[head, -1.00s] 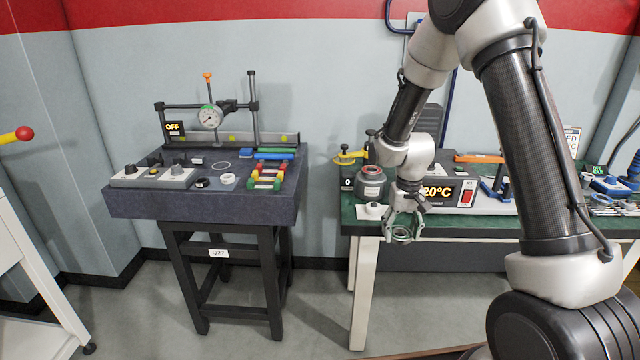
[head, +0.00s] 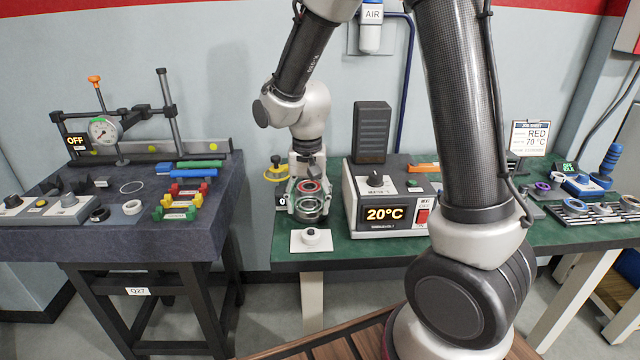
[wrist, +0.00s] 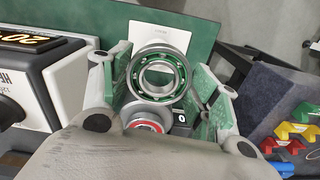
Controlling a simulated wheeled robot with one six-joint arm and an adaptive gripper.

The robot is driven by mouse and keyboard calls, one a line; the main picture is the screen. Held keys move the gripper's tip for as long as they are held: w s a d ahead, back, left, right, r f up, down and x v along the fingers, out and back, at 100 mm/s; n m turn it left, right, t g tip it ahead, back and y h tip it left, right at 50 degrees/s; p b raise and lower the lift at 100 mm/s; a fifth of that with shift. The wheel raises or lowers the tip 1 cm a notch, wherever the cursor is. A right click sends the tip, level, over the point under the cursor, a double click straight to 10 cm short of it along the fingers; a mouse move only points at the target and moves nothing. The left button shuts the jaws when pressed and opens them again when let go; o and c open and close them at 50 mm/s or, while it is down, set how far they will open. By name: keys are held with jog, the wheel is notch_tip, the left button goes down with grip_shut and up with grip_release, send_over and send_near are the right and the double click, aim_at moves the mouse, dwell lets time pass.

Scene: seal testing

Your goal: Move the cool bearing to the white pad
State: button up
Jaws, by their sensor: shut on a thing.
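The bearing (wrist: 160,76), a steel ring with a green inner cage, is between the fingers of my gripper (wrist: 161,92) in the wrist view. In the head view my gripper (head: 309,204) is shut on the bearing (head: 311,212) at the left end of the green bench. The white pad (head: 298,246) lies at the bench's front left corner, just in front of and below the bearing. In the wrist view the bearing partly covers the pad (wrist: 150,27).
A red-ringed round device (wrist: 145,123) stands under and behind my gripper. The heater box (head: 384,214) reading 20°C stands close to the right. A dark granite table (head: 130,235) with coloured parts and a dial gauge is to the left, across a gap.

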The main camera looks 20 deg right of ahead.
aim_at(311, 231)
jog(key=shift+w+d, duration=0.15)
jog(key=shift+d, duration=0.05)
jog(key=shift+d+f, duration=0.1)
jog(key=shift+f, duration=1.85)
jog(key=shift+f, duration=0.15)
jog(key=shift+f, duration=1.05)
jog(key=shift+f, duration=0.6)
